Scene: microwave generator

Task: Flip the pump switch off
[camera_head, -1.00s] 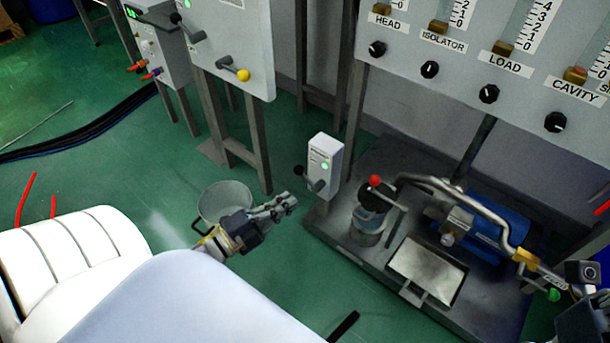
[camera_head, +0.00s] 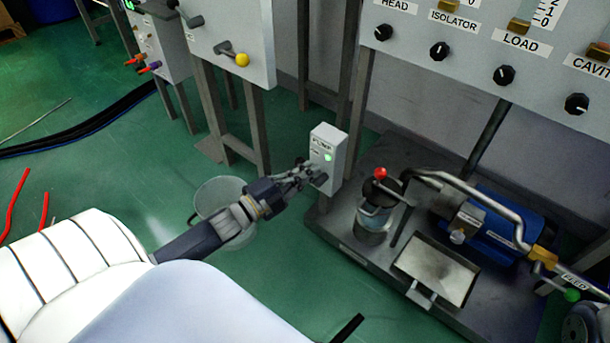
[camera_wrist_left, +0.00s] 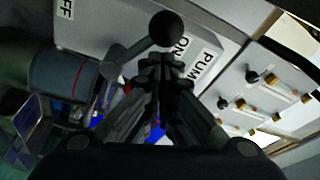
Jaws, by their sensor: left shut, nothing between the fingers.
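In the left wrist view the box face (camera_wrist_left: 110,28) shows "ON", part of "OFF" and part of "PUMP". Its lever ends in a black ball knob (camera_wrist_left: 167,29), which lies near the "ON" label. My left gripper (camera_head: 308,172) is shut and empty, with its fingertips (camera_wrist_left: 163,66) just short of the knob. I cannot tell whether they touch. In the head view the gripper covers much of the lever.
A metal skid to the right carries a red-knobbed vessel (camera_head: 376,212), a blue pump motor (camera_head: 508,232) and curved pipework. A grey panel (camera_head: 480,70) with black knobs hangs above. A bucket (camera_head: 213,195) stands on the floor behind my left arm. Green floor is open to the left.

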